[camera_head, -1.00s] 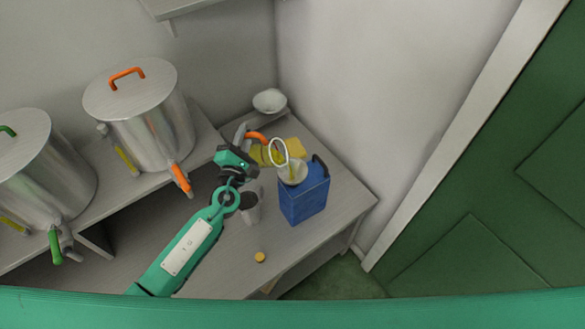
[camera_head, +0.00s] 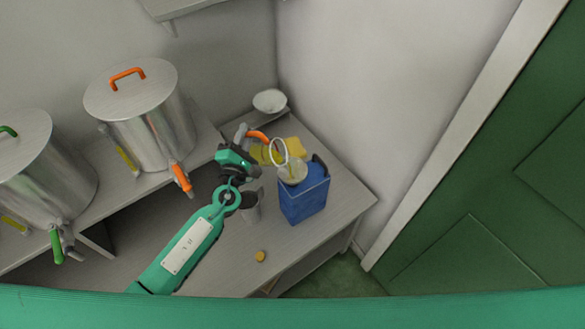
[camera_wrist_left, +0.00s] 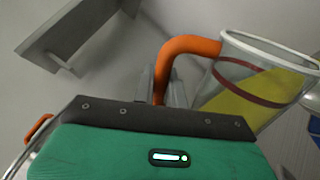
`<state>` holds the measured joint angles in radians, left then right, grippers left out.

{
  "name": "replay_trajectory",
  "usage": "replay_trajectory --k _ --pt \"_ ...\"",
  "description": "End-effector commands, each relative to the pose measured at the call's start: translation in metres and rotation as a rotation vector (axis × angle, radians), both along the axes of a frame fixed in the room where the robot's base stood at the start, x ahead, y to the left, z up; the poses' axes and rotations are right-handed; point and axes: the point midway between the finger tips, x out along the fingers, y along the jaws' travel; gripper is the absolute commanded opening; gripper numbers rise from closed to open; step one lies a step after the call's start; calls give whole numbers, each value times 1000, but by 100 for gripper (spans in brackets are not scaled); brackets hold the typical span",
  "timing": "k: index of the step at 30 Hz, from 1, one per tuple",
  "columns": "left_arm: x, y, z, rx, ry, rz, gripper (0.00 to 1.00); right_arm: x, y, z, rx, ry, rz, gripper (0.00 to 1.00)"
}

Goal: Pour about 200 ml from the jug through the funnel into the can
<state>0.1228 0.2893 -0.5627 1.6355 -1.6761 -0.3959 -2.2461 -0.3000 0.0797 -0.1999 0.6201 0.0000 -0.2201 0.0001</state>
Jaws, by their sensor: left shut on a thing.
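The clear jug (camera_head: 279,151) has a white rim and an orange handle (camera_head: 257,136). My left gripper (camera_head: 245,137) is shut on that handle and holds the jug tilted, its rim above the funnel (camera_head: 292,174). The funnel sits in the top of the blue can (camera_head: 303,202), which stands upright on the table. In the left wrist view the jug (camera_wrist_left: 262,65) shows a dark red band and yellow through its clear wall; how much of that is oil is unclear. I cannot make out a clear stream. My right gripper is not in view.
A yellow cloth (camera_head: 291,147) lies behind the jug. A white bowl (camera_head: 270,101) is at the back. A grey cup (camera_head: 251,208) and a yellow cap (camera_head: 260,256) are on the table (camera_head: 225,265). Two steel tanks (camera_head: 150,125) stand left.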

Motion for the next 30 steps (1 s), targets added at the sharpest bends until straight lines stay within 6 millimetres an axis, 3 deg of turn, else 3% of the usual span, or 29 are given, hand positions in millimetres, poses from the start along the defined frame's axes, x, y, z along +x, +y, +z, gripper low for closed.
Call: replay_trajectory --k 4,7,9,10,14,20,30 --pt "0 0 1 0 -1 0 0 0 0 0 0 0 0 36" --pt "2 6 -27 -119 36 1 0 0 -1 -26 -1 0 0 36" --pt "4 13 -22 -293 86 2 0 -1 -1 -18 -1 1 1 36" --pt "4 14 -31 -316 92 1 0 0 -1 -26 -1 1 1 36" --pt "5 15 -27 -338 98 0 0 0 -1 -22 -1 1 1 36" --pt "6 19 -41 -407 119 1 0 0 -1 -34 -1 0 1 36" --pt "15 51 -67 -766 224 0 0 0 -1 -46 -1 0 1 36"
